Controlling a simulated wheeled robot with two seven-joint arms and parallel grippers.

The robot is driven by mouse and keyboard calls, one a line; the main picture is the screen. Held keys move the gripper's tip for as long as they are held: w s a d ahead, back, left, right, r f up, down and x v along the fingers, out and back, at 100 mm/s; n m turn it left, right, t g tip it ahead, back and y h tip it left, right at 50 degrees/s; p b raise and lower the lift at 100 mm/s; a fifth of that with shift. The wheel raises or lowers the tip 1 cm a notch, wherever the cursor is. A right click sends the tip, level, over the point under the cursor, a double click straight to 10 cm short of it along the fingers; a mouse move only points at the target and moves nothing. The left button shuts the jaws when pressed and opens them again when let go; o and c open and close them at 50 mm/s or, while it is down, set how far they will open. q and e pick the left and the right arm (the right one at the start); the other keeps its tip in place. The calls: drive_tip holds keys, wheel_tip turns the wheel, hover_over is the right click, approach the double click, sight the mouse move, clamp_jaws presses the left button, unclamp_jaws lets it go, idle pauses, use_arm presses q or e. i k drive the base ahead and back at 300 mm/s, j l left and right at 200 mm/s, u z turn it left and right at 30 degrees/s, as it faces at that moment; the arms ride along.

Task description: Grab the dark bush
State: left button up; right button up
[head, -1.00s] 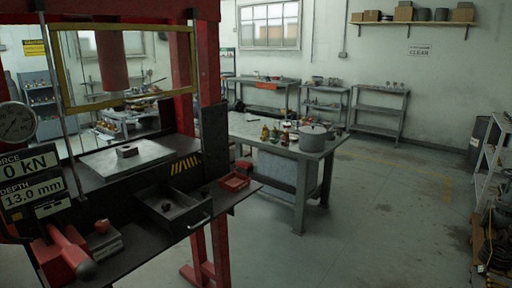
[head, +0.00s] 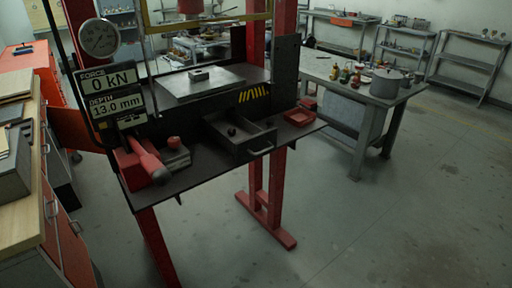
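A small dark round piece, which may be the dark bush (head: 232,131), lies inside the open drawer (head: 262,141) of the red press. It is too small to make out its shape. A small grey block (head: 198,75) sits on the press's steel plate (head: 180,87), above and left of the drawer. Neither of my grippers shows in the head view.
A wooden-topped bench (head: 28,200) stands left. A table with a pot (head: 387,83) stands right. Front floor is clear.

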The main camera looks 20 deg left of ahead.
sight(231, 131)
drive_tip(key=i+l, duration=0.15)
drive_tip(key=l, duration=0.2)
drive_tip(key=i+l, duration=0.15)
drive_tip(key=l, duration=0.2)
drive_tip(key=i+l, duration=0.1)
drive_tip(key=l, duration=0.25)
drive_tip(key=u, duration=2.2)
